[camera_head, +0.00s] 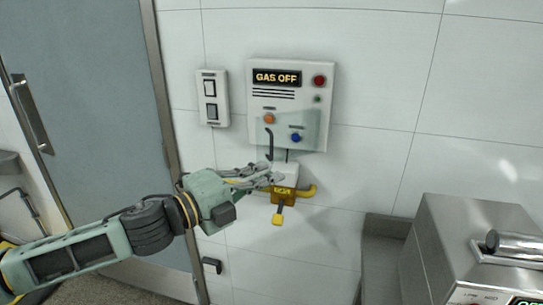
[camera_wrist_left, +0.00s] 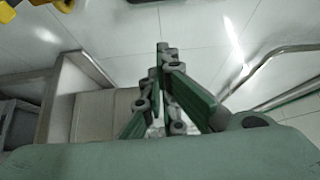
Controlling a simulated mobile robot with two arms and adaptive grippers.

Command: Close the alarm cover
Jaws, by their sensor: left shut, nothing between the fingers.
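The alarm panel (camera_head: 258,105) is a pale wall box with a lit "GAS OFF" display, a red button and several smaller buttons. A see-through, slightly grey-green cover (camera_head: 312,128) shows over its lower right part, near the blue button (camera_head: 295,138). I cannot tell clearly how far the cover is swung. My left gripper (camera_head: 276,179) is shut and empty, below the panel and apart from the cover. Its fingers overlap the white box above the yellow valve in the picture. In the left wrist view the shut fingers (camera_wrist_left: 163,50) point upward. My right gripper is not in view.
A yellow valve (camera_head: 284,195) with handles sits on the wall just below the panel, close to my left fingers. A switch plate (camera_head: 212,98) is left of the panel. A grey door (camera_head: 95,90) stands further left. A steel machine (camera_head: 455,235) stands at lower right.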

